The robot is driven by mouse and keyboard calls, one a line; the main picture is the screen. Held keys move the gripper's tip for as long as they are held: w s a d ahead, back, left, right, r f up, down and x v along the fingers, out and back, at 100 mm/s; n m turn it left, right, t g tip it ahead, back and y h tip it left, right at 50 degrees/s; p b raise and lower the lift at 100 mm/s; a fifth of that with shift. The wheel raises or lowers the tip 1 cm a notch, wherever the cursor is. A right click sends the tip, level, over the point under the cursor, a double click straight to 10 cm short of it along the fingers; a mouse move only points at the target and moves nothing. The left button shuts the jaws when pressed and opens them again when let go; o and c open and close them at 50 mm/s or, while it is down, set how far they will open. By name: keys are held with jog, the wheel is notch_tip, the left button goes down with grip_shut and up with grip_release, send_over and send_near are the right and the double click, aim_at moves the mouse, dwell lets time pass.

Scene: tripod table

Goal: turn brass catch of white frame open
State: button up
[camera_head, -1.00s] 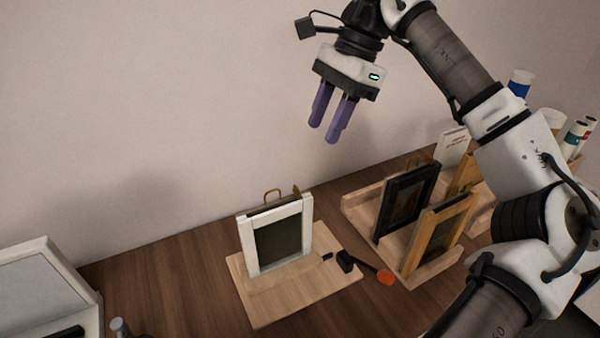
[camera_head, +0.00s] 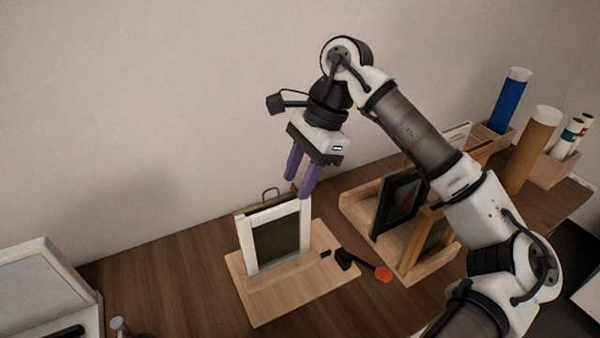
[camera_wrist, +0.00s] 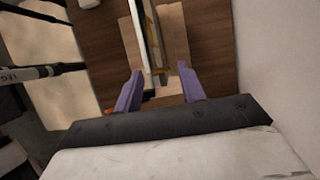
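The white frame (camera_head: 275,240) stands upright on a light wooden board, with a dark panel inside its white border. A thin brass loop (camera_head: 271,192) rises from its top edge. My gripper (camera_head: 297,187) is open, fingers pointing down, at the frame's top right corner. In the head view the purple fingers cover most of the brass catch there. In the wrist view the white frame (camera_wrist: 142,37) runs up between the two fingers, and a small brass piece (camera_wrist: 159,71) shows between the fingertips. I cannot tell whether a finger touches it.
A wooden rack (camera_head: 357,212) with a black frame (camera_head: 397,203) and a wooden frame (camera_head: 427,240) stands to the right. A black tool with an orange end (camera_head: 383,274) lies by the board. A white-edged box (camera_head: 88,292) is at the left. The wall is close behind.

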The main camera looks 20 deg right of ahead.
grip_shut()
jog(key=shift+f+b, duration=0.1)
jog(key=shift+b, duration=0.2)
jog(key=m+b, duration=0.1)
jog(key=b, duration=0.1)
jog(key=m+t+b, duration=0.1)
jog(key=m+b, duration=0.1)
jog(key=shift+s+f+m, duration=0.2)
jog(key=shift+m, duration=0.1)
jog(key=m+t+b, duration=0.1)
jog(key=m+b, duration=0.1)
jog(key=m+t+b, duration=0.1)
jog(key=m+b, duration=0.1)
jog(key=shift+s+m+h, duration=0.2)
jog(key=shift+m+h, duration=0.1)
jog(key=shift+h, duration=0.1)
jog(key=m+h+b, duration=0.1)
jog(key=m+b, duration=0.1)
jog(key=m, duration=0.1)
jog(key=m+t+h+b, duration=0.1)
jog(key=m+b, duration=0.1)
jog(key=m, duration=0.1)
jog(key=a+m+t+h+b, duration=0.1)
jog(key=m+b, duration=0.1)
jog(key=m, duration=0.1)
jog(key=shift+s+r+m, duration=0.25)
jog(key=shift+m, duration=0.05)
